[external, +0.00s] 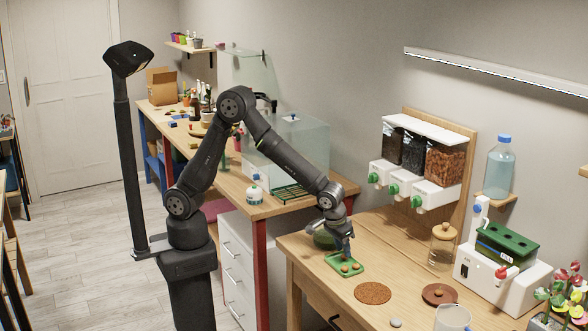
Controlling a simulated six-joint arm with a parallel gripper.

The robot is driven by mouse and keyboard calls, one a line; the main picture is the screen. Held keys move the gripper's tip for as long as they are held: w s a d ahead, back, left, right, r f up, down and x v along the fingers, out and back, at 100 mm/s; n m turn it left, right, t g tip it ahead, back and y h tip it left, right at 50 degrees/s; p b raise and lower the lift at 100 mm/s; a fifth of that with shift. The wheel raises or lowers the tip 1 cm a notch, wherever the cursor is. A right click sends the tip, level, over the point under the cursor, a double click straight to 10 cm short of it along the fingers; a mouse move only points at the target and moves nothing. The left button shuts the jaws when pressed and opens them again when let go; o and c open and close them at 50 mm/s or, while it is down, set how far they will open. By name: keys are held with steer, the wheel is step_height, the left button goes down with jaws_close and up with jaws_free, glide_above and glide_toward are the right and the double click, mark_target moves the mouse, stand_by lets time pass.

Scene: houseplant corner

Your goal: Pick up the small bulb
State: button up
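A small green tray (334,264) lies on the wooden table, below my gripper. Small round brown bulbs sit in it; one bulb (345,269) is near the front edge and another bulb (356,266) is to its right. They look close in size, so I cannot tell which is the small one. My gripper (345,256) points down over the back part of the tray, very near the bulbs. Its fingers are too small and dark to tell whether they are open or shut, or touch anything. Part of the tray is hidden behind them.
A brown round mat (373,292), a brown saucer (439,294), a grey stone (396,323) and a glass jar (441,248) are to the right. Dispensers (410,180) hang on the wall behind.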

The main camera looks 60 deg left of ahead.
steer(key=shift+x, duration=1.1)
jaws_close()
steer(key=shift+r, duration=0.15)
step_height(320, 180, up, 4)
steer(key=shift+d+r, duration=0.1)
steer(key=shift+r, duration=0.05)
steer(key=s+d+r, duration=0.3)
steer(key=s+r, duration=0.3)
steer(key=s, duration=0.5)
steer(key=shift+s+r, duration=0.15)
steer(key=shift+r, duration=0.05)
